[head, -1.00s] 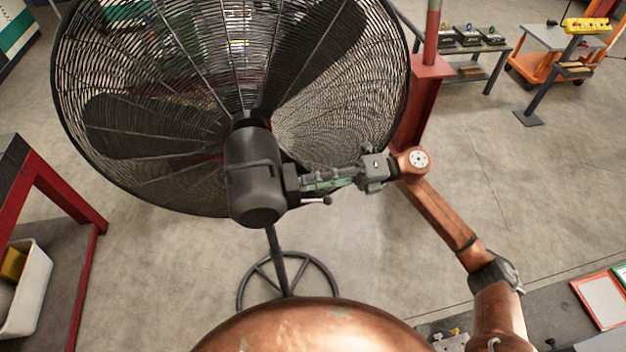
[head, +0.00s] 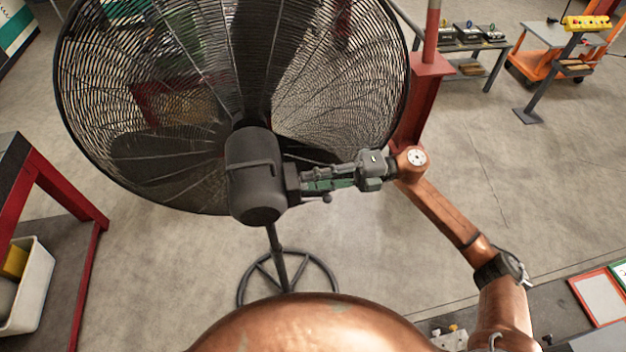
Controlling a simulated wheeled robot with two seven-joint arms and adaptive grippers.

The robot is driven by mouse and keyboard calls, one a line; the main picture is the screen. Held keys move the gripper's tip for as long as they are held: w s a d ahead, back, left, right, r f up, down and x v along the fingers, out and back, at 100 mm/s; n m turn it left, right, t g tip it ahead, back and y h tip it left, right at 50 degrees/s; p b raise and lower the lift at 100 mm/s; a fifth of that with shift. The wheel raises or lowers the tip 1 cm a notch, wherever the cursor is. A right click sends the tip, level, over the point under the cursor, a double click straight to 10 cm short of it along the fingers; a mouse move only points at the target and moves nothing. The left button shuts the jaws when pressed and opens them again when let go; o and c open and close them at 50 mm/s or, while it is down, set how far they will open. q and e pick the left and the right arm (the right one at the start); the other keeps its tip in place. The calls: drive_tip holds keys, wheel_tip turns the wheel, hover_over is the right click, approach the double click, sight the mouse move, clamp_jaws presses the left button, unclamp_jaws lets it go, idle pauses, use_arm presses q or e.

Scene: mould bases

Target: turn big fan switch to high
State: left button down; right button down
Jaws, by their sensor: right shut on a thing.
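The big fan (head: 256,175) stands upright in front of me, its dark motor housing facing me and its round wire cage behind. A small dark switch box (head: 292,184) sticks out from the right side of the housing. My right gripper (head: 308,184) reaches in from the right, its green-grey fingers up against this box. It is shut on the fan switch, which the fingers mostly hide, so its setting cannot be read. A small round-ended lever (head: 327,198) shows just under the fingers. My left gripper is not in view.
A red post (head: 424,95) stands close behind my right arm. A red-framed table (head: 75,200) with a white bin (head: 30,290) is at the left. A workbench (head: 480,45) and an orange cart (head: 540,65) stand at the back right. Open floor lies between.

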drive_tip(key=c, duration=1.6)
unclamp_jaws()
drive_tip(key=d, duration=0.4)
drive_tip(key=w+d, duration=0.1)
drive_tip(key=d, duration=0.3)
drive_tip(key=w+d, duration=0.1)
drive_tip(key=d, duration=0.2)
drive_tip(key=shift+w+d, duration=0.2)
drive_tip(key=shift+d, duration=0.2)
drive_tip(key=shift+a, duration=0.1)
